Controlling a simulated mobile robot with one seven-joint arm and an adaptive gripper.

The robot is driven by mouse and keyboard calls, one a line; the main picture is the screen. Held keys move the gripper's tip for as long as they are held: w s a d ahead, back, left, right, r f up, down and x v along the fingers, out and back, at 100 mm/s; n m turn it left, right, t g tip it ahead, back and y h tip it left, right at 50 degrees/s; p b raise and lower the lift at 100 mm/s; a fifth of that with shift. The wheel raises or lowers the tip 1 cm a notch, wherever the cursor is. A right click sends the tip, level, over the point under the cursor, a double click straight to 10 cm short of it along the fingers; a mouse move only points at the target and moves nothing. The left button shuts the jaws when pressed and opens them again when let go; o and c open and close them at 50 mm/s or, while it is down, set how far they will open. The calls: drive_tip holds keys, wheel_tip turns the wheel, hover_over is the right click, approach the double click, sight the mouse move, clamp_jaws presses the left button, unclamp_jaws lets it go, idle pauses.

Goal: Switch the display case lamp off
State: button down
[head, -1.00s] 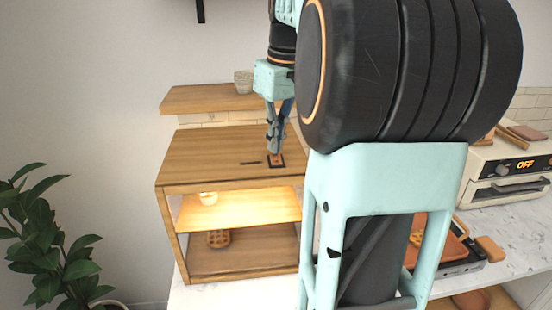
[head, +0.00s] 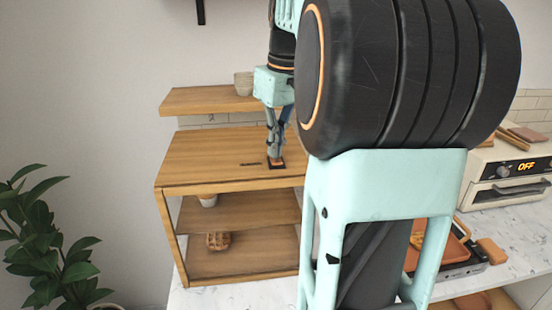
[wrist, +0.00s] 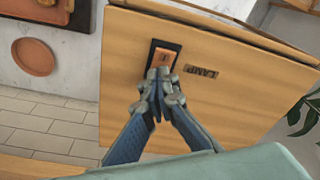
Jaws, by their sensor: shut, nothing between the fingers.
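The wooden display case (head: 205,150) stands on the counter, and its inside is unlit in the head view. A small rocker switch (wrist: 164,60) with an orange-brown face and a black frame is set in the case top, beside a label reading LAMP (wrist: 200,71). My gripper (head: 275,156) is shut and empty, pointing down at the switch. In the wrist view my gripper's fingertips (wrist: 160,74) are together at the near end of the rocker, at or very close to its face; whether they touch I cannot tell.
Inside the case are a small pot or cup (head: 207,200) and a waffle-like item (head: 218,240). A cup (head: 243,84) stands on a wooden shelf (head: 200,99) behind. A plant (head: 50,245) is at left, a toaster oven reading OFF (head: 510,180) at right.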

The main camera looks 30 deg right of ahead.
drive_tip(key=shift+r+p, duration=3.15)
drive_tip(key=shift+r, duration=0.35)
drive_tip(key=shift+f, duration=0.1)
